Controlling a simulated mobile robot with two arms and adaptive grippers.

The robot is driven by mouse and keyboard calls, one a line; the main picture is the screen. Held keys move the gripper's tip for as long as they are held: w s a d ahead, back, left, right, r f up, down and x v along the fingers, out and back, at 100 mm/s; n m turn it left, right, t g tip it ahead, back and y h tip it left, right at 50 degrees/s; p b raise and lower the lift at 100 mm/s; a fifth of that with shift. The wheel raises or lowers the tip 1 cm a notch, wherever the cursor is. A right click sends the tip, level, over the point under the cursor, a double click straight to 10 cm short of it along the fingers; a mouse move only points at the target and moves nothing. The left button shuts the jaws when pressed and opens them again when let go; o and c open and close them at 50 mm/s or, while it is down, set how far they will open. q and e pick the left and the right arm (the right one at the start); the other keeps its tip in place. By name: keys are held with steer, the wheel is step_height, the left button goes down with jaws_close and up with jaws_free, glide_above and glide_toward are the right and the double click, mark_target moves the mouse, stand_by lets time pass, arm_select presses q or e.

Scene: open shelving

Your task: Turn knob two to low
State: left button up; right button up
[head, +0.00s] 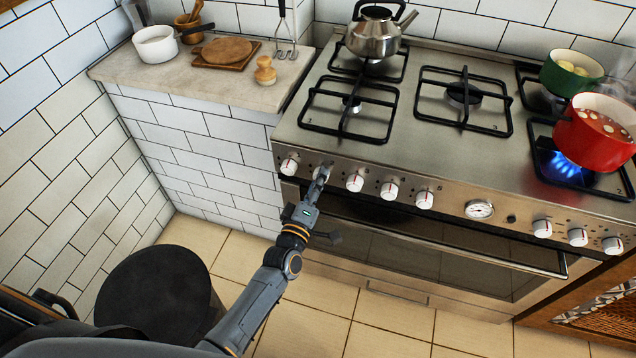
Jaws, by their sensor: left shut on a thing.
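The stove (420,140) has a row of white knobs with red marks along its front panel. The second knob from the left (324,170) is mostly covered by my left gripper (319,178), which is shut on it. Its red mark is hidden, so its setting cannot be read. The first knob (289,165) is just to the left and the third knob (355,183) just to the right. My right gripper is not in view.
A kettle (374,33) stands on the back left burner. A red pot (598,135) sits over a blue flame (566,165) at right, with a green pot (571,73) behind it. The oven door handle (440,245) runs below the knobs. Floor (310,330) in front is clear.

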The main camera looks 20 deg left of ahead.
arm_select(q)
steer(key=n+b, duration=0.1)
steer(key=n, duration=0.4)
steer(key=shift+y, duration=0.3)
stand_by(0.4)
steer(key=o, duration=1.2)
steer(key=s, duration=1.2)
steer(key=shift+a+f, duration=0.25)
steer(key=shift+f, duration=0.15)
